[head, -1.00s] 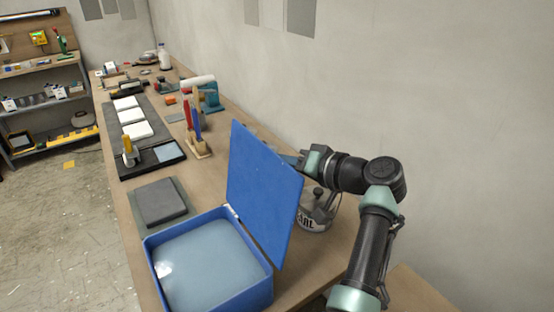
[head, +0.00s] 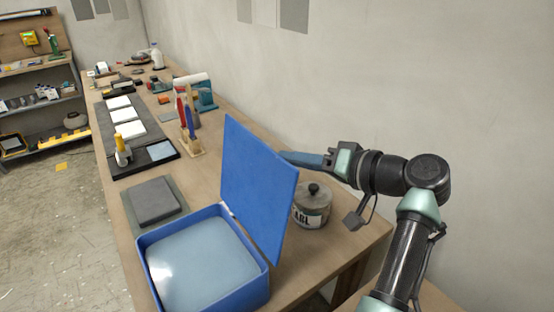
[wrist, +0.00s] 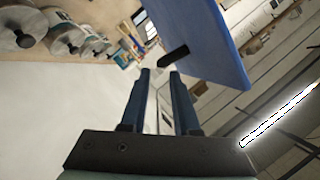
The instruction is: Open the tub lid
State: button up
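The blue tub (head: 255,291) stands at the near end of the bench with pale, smooth contents inside. Its blue lid (head: 258,185) is raised and stands steeply upright from the hinge on the tub's right side. In the wrist view the lid (wrist: 205,35) fills the upper right, with a dark tab (wrist: 174,56) at its edge. My gripper (wrist: 161,72) has its two blue fingers apart with nothing between them, and the tab lies just beyond the tips. In the head view my gripper is on the wall side of the lid, its fingertips partly hidden behind it.
A lidded jar (head: 312,208) stands right of the lid, below my gripper. A tool stand (head: 191,142) and a dark tray (head: 142,160) sit farther back. The wall is close on the right.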

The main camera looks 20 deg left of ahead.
jog(key=v, duration=0.6)
jog(key=shift+b, duration=0.45)
jog(key=shift+r, duration=0.1)
jog(key=d+r+m+t+h, duration=0.35)
jog(key=r+t+h, duration=0.45)
jog(key=r+t, duration=0.6)
jog(key=s+d+r+t+h, duration=0.2)
jog(key=s+r+t+h, duration=0.3)
jog(key=s+r, duration=1.3)
jog(key=s+t, duration=0.1)
jog(key=t, duration=0.1)
jog(key=shift+s+r+m+t+h+p, duration=0.35)
jog(key=shift+s+t+h+p, duration=0.05)
